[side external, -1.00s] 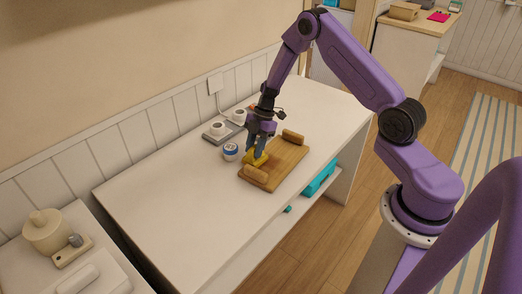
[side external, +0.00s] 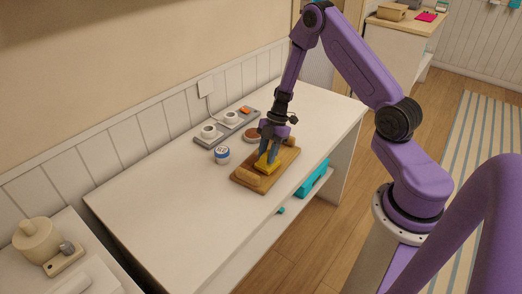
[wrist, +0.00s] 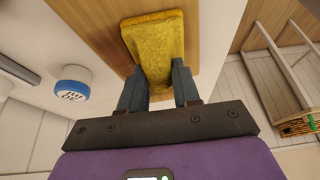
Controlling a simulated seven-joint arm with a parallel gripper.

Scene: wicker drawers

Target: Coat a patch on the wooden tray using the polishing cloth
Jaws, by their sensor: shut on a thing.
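The yellow polishing cloth (side external: 266,168) is on or just above the middle of the wooden tray (side external: 246,187); exact contact is hard to tell. My gripper (side external: 269,158) points down and is shut on the cloth. In the wrist view the cloth (wrist: 152,40) sticks out between the two grey fingers (wrist: 158,80), with the tray's bare wood (wrist: 95,15) on both sides. The tray has rounded wooden handles at its two ends; my gripper partly hides the far one. I cannot make out any coated patch.
The white tabletop's near left is clear. Turquoise items sit on the shelf below.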

